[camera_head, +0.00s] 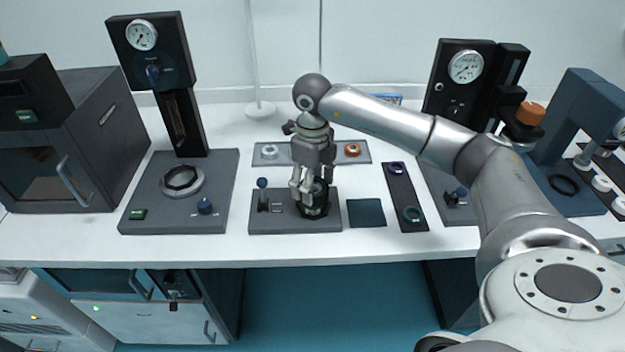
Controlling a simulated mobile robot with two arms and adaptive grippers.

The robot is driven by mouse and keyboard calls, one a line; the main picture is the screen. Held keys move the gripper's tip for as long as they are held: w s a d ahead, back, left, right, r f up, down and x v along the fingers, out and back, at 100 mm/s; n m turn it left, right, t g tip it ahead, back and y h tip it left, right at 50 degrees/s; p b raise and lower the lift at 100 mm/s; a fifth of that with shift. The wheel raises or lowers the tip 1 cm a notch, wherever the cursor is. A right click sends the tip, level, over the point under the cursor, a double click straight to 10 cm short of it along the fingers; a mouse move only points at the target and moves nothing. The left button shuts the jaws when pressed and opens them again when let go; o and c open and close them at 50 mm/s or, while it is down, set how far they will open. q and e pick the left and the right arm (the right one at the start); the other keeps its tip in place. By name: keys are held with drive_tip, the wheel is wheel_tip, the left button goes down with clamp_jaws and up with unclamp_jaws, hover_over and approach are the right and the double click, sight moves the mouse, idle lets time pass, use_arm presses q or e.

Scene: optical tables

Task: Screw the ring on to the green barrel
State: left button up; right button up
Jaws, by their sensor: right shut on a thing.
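My right gripper (312,190) points straight down over the grey base plate (283,222) in the middle of the table. It is shut on a small dark piece, probably the ring, mostly hidden by the fingers. Right below it a dark round holder (316,211) stands on the plate. The green barrel is not clear; it may be in this holder, behind the fingers. I cannot tell whether ring and barrel touch. My left gripper is not in view.
A small blue-knobbed lever (262,190) stands left on the plate. A dark teal mat (366,213) and a dark strip with a purple ring (397,168) and a teal ring (413,214) lie to the right. Behind, a tray holds a white ring (269,152) and a copper ring (352,150).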

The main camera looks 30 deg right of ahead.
drive_tip(key=m, duration=0.3)
drive_tip(key=shift+m, duration=0.4)
drive_tip(key=o, duration=1)
drive_tip(key=shift+s+a, duration=0.1)
drive_tip(key=shift+s, duration=0.05)
drive_tip(key=shift+c, duration=0.8)
